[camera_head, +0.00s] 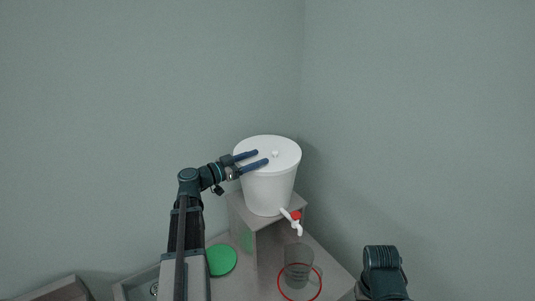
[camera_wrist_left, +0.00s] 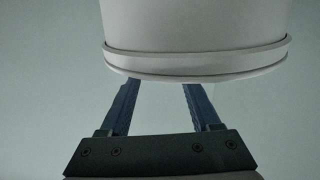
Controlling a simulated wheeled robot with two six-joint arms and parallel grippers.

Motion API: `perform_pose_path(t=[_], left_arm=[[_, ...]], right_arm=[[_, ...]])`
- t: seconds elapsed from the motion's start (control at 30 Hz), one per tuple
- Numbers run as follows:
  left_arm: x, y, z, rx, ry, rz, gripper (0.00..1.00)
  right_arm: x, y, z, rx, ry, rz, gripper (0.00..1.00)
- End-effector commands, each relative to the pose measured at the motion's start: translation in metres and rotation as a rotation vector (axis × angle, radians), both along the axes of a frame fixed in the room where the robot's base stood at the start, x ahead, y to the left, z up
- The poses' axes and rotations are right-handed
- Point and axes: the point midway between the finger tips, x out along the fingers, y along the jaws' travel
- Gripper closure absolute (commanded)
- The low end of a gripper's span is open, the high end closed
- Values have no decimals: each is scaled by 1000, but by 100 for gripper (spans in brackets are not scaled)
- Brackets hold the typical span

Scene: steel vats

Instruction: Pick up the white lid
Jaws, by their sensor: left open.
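The white lid (camera_head: 284,146) sits on a white bucket (camera_head: 268,190) with a small knob (camera_head: 275,154) at its centre. My left gripper (camera_head: 262,157) is open over the lid, its two blue fingers pointing at the knob from the left. The fingertips end just short of the knob in the picture, with nothing seen between them. In the left wrist view the lid's rim (camera_wrist_left: 195,63) spans the top under the bucket wall (camera_wrist_left: 195,25), which appears inverted. The fingers (camera_wrist_left: 160,88) reach up to the rim there, their tips hidden. The knob is not seen there.
The bucket stands on a raised grey shelf (camera_head: 293,208). Its white tap with a red handle (camera_head: 295,215) overhangs a clear cup (camera_head: 298,261) near a red ring (camera_head: 301,297). A green disc (camera_head: 222,260) lies left. Walls stand close behind and right.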

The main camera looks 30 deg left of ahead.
Motion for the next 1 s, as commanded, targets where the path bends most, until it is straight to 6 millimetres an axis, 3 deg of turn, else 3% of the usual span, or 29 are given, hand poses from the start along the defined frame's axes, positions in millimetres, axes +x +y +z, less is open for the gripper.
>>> perform_pose_path(t=[0.27, 0.63, 0.87, 1.0], left_arm=[[5, -3, 0, 0, 0, 0, 36], [44, -28, 1, 0, 0, -2, 36], [45, -30, 1, 0, 0, 0, 36], [45, -29, 1, 0, 0, 0, 62]], right_arm=[[0, 0, 0, 0, 0, 0, 50], [0, 0, 1, 0, 0, 0, 50], [0, 0, 1, 0, 0, 0, 50], [0, 0, 1, 0, 0, 0, 50]])
